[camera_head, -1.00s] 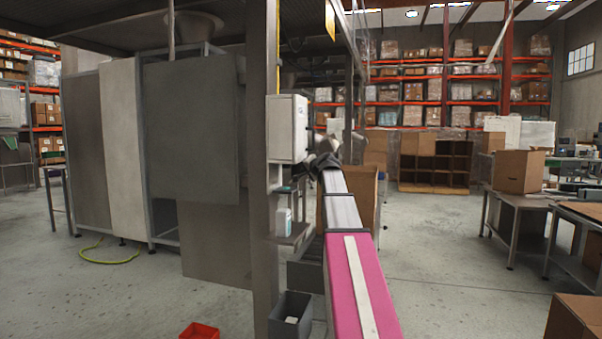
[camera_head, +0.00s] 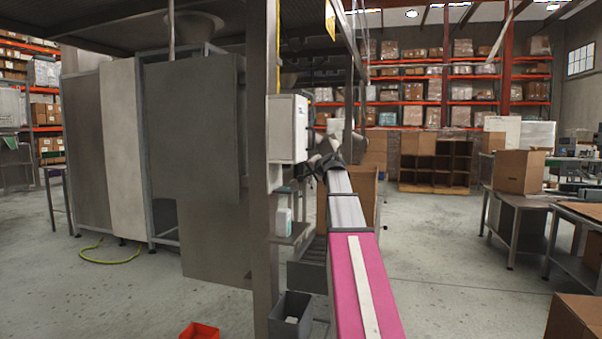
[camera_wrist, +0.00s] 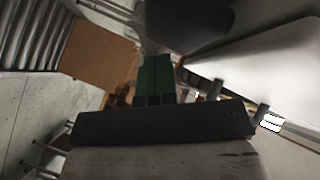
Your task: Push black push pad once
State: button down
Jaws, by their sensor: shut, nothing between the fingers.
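A white box (camera_head: 287,128) is mounted on the grey post, left of my gripper (camera_head: 316,163) in the head view. In the wrist view its pale, blurred surface (camera_wrist: 265,70) fills the right side. Two small dark knobs stand out along its lower edge, one nearer (camera_wrist: 216,89) and one farther right (camera_wrist: 263,109). I cannot tell which, if either, is the black push pad. My gripper's green fingers (camera_wrist: 155,80) are shut together and empty, left of the knobs and apart from them in the picture. In the head view my wrist hides much of the fingers.
The grey post (camera_head: 263,200) stands close beside my arm. A small shelf (camera_head: 290,234) with a white bottle (camera_head: 283,221) is below the box. Open floor (camera_head: 440,240) lies to the right.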

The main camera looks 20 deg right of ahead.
jog(key=shift+s+d, duration=0.1)
jog(key=shift+d, duration=0.05)
jog(key=shift+s+d, duration=0.7)
jog(key=shift+d, duration=0.3)
jog(key=shift+s+d, duration=0.7)
jog(key=shift+d, duration=0.3)
